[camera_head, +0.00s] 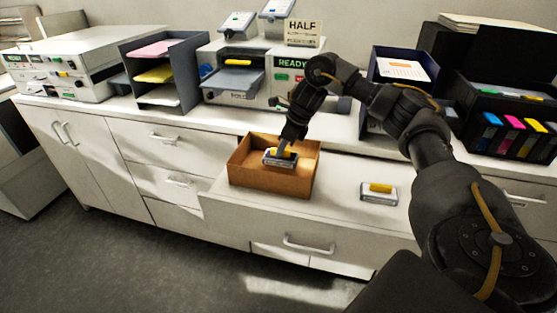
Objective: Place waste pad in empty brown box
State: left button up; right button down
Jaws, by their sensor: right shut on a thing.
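The brown box (248,176) is open-topped and stands on the white surface that juts out in front of the counter. My right gripper (284,152) reaches down into the box from above. It is shut on a small pad (275,161), grey-white with a yellow top, which shows inside the box's walls. I cannot tell whether the pad touches the box floor. A second, similar pad with a yellow top (379,193) lies on the white surface to the right of the box. My left gripper is not in view.
Behind the box stand a machine with a green READY screen (290,63) and a HALF sign (303,32). A paper tray rack (155,75) stands to the left. A black printer with colour tanks (507,130) is at the right. The white surface between box and second pad is clear.

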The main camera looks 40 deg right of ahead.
aim_at(293, 157)
jog(key=shift+w+f, duration=0.3)
jog(key=shift+w+a+f, duration=0.25)
jog(key=shift+a+f, duration=0.05)
jog(key=shift+f, duration=0.15)
jog(key=shift+f+p, duration=0.45)
jog(key=shift+f, duration=1.05)
jog(key=c, duration=1.5)
grip_release()
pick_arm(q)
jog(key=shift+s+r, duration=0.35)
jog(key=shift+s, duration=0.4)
pick_arm(e)
jog(key=shift+o, duration=0.2)
